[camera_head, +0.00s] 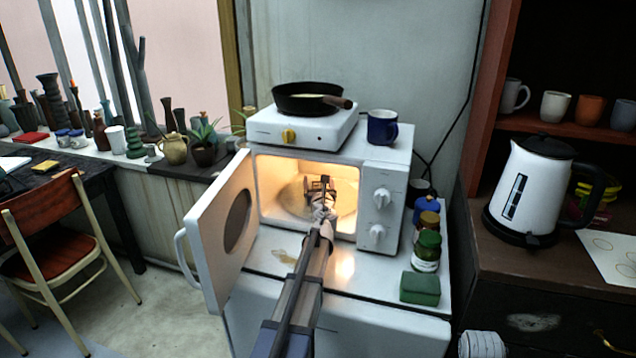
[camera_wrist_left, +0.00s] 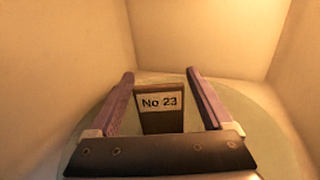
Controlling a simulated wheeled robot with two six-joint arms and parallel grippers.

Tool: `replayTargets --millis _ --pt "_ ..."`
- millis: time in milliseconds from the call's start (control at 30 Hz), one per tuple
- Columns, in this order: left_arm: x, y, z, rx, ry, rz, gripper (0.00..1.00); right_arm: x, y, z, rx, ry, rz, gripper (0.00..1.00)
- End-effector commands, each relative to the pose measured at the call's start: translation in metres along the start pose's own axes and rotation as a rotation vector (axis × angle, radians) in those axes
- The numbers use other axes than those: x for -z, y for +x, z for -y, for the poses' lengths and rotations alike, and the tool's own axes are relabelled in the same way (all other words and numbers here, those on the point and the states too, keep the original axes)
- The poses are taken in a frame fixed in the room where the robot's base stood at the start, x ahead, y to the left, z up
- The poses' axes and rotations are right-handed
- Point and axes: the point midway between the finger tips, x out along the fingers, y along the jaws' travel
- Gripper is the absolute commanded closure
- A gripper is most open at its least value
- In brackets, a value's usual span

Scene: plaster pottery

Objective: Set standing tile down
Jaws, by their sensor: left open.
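A dark brown tile (camera_wrist_left: 161,121) with a white "No 23" label stands upright inside the lit microwave (camera_head: 377,205). In the left wrist view, it is between the two fingers of my left gripper (camera_wrist_left: 162,80), with a gap visible on either side. My left gripper (camera_head: 321,184) is open and reaches into the microwave through its open door (camera_head: 218,262). The round turntable plate (camera_wrist_left: 246,100) lies under the tile. In the head view, the gripper and arm largely hide the tile. My right gripper is not in view.
The microwave walls are close around the gripper, and the door hangs open on the left. A hotplate (camera_head: 262,125) with a black pan (camera_head: 300,88) and a blue mug (camera_head: 382,128) stand on top. Jars (camera_head: 427,246) and a green sponge-like block (camera_head: 420,288) stand at the right.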

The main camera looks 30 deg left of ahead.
Motion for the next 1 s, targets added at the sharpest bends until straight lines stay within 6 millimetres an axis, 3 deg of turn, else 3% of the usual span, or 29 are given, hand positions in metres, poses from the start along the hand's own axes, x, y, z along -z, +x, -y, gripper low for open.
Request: replayTargets --millis 167,267,800,1000 --pt "-0.005 0.0 0.0 0.0 0.0 0.0 0.16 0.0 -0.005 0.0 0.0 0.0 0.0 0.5" --pt "-0.003 -0.01 0.0 0.001 0.0 0.0 0.16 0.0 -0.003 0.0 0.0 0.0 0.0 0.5" --pt "-0.003 -0.11 -0.001 0.001 0.0 0.0 0.16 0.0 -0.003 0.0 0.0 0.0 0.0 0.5" --pt "-0.003 -0.121 0.0 0.0 0.0 0.0 0.16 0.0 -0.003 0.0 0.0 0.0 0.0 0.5"
